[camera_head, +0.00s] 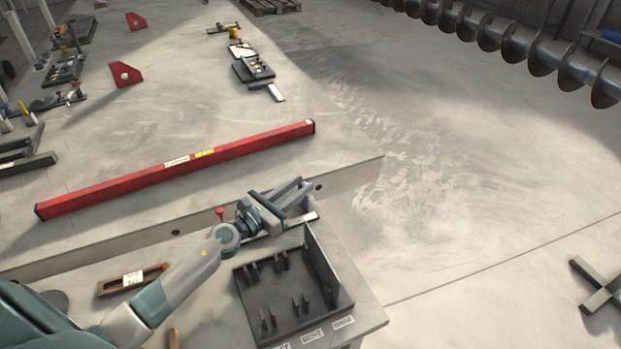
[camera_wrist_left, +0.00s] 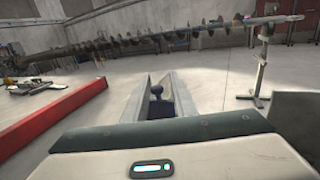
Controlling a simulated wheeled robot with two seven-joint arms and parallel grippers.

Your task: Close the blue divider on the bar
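My left gripper (camera_head: 305,187) is over the near strip of the bench, just behind the dark tray. Its two fingers stand apart in the left wrist view (camera_wrist_left: 163,80). A dark blue upright piece with a round knob, seemingly the blue divider (camera_wrist_left: 158,104), shows between them; I cannot tell whether either finger touches it. In the head view a bluish bit of the divider (camera_head: 309,203) shows below the fingertips. A pale metal bar (camera_head: 295,226) lies under the gripper, partly hidden by it. The divider's exact tilt is hidden. My right gripper is in neither view.
A long red level (camera_head: 130,182) lies behind my left arm. A dark slotted tray (camera_head: 290,318) with an upright wall stands in front of the gripper. A brown slotted block (camera_head: 133,280) lies left of it. A red-topped knob (camera_head: 220,213) is close to my wrist.

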